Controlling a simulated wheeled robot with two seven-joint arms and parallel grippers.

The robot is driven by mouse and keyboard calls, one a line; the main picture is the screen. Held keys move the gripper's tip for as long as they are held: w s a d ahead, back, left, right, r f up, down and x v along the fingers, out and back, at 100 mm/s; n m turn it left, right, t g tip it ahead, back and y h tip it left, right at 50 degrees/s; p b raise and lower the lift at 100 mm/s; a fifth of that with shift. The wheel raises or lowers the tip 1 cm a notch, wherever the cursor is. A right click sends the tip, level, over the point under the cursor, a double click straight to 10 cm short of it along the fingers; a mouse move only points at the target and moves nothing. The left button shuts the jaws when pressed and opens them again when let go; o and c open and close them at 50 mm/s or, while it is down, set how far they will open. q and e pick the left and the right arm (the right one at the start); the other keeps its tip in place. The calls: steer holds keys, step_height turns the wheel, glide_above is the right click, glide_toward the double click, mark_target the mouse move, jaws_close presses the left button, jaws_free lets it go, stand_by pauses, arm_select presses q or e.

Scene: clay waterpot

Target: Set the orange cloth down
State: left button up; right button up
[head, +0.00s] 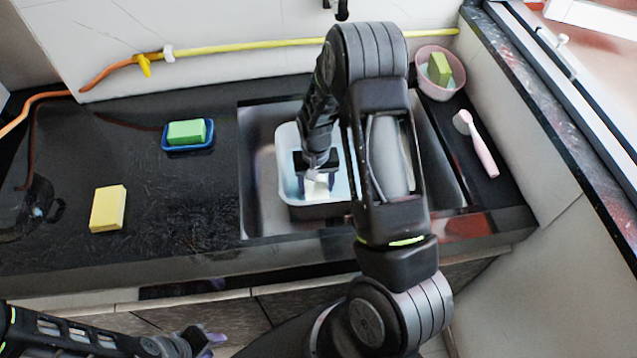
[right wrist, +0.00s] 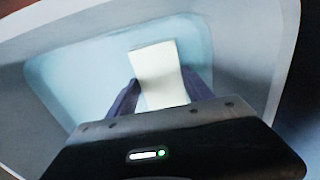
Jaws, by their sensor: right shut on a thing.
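My right gripper (head: 317,172) reaches down into a pale blue basin (head: 287,160) set in the sink. It is shut on a pale cream, flat-looking piece (head: 318,187). In the right wrist view this piece (right wrist: 158,75) stands up between the two dark fingers (right wrist: 160,95), with the light blue basin floor (right wrist: 85,75) behind it. It looks cream rather than orange, and I cannot tell whether it touches the floor. No orange cloth is recognisable in either view. My left gripper (head: 198,340) is low at the front, below the counter edge, and its fingers are unclear.
A yellow sponge (head: 108,209) lies on the dark counter (head: 60,160). A green block sits in a blue dish (head: 188,148). A pink bowl (head: 420,75) and a pink-handled brush (head: 480,145) are right of the sink. A yellow hose (head: 250,45) runs along the wall.

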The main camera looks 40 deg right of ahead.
mark_target(317, 188)
steer(key=o, duration=1.2)
steer(key=shift+f, duration=0.1)
step_height(317, 188, up, 12)
steer(key=shift+r, duration=0.2)
